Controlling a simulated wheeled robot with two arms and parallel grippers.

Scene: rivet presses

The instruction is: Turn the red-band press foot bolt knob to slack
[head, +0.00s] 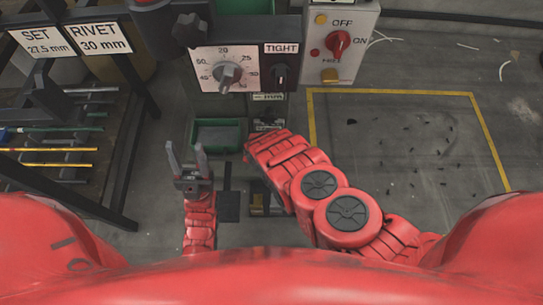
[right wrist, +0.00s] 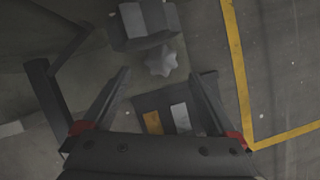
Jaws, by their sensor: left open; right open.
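A grey star-shaped knob (right wrist: 161,61) shows in the right wrist view, beside a dark block with a pale face (right wrist: 146,22). My right gripper (right wrist: 166,82) is open, with the knob beyond and between its fingertips; I see no contact. I cannot tell for certain that this is the foot bolt knob. In the head view the press panel has a numbered dial (head: 228,75) and a TIGHT sign (head: 281,48) above a dark knob (head: 281,75). My right arm hides its own gripper there. My left gripper (head: 187,150) is open and empty, pointing toward the press.
A dark unit with an orange and a white patch (right wrist: 166,112) lies near the right gripper's fingers. A green bin (head: 217,135) stands below the dial. A control box (head: 340,45) has a red ON/OFF switch.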

